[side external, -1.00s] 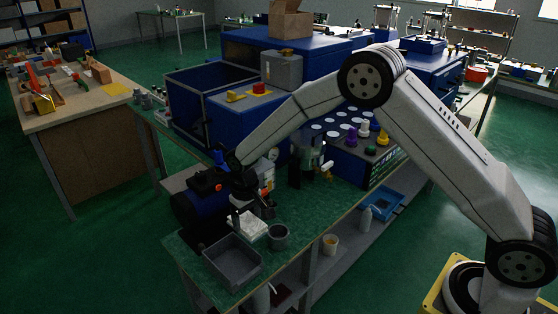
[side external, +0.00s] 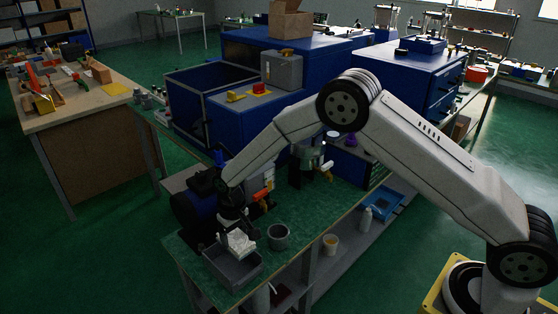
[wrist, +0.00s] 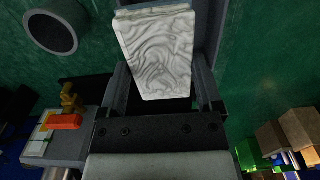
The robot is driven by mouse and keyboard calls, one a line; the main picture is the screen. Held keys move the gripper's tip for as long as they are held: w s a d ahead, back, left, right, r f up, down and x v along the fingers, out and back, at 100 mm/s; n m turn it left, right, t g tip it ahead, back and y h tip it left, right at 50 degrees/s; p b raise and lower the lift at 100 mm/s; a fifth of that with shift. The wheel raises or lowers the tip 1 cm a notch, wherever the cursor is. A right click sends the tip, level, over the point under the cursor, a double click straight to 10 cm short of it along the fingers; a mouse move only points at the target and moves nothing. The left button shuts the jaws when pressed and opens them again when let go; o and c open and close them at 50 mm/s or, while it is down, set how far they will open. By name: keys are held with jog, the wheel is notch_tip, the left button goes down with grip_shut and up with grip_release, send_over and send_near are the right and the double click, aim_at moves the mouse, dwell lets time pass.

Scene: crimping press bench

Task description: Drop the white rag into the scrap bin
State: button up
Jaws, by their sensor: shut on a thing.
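The white rag (side external: 240,243) is a crumpled, pale block held in my gripper (side external: 234,225). It hangs over the grey rectangular open bin (side external: 226,275) near the front corner of the bench. In the wrist view the rag (wrist: 155,52) sits between the two dark fingers of my gripper (wrist: 163,88). Its wrinkled face fills the gap. The bin's grey wall (wrist: 216,22) shows behind the rag there. The rag hides part of the bin's inside. I cannot tell how far its lower edge is from the rim.
A grey round cup (side external: 279,237) stands on the green bench (side external: 315,213) just right of the bin. A red-orange-handled item (side external: 262,194) and a dark blue machine (side external: 193,210) are close behind my gripper. Blue cabinets (side external: 262,130) stand further back.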

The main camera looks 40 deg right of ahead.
jog(key=shift+f, duration=1.6)
jog(key=o, duration=1.2)
jog(key=shift+o, duration=0.2)
jog(key=shift+r, duration=0.1)
jog(key=shift+r, duration=3.8)
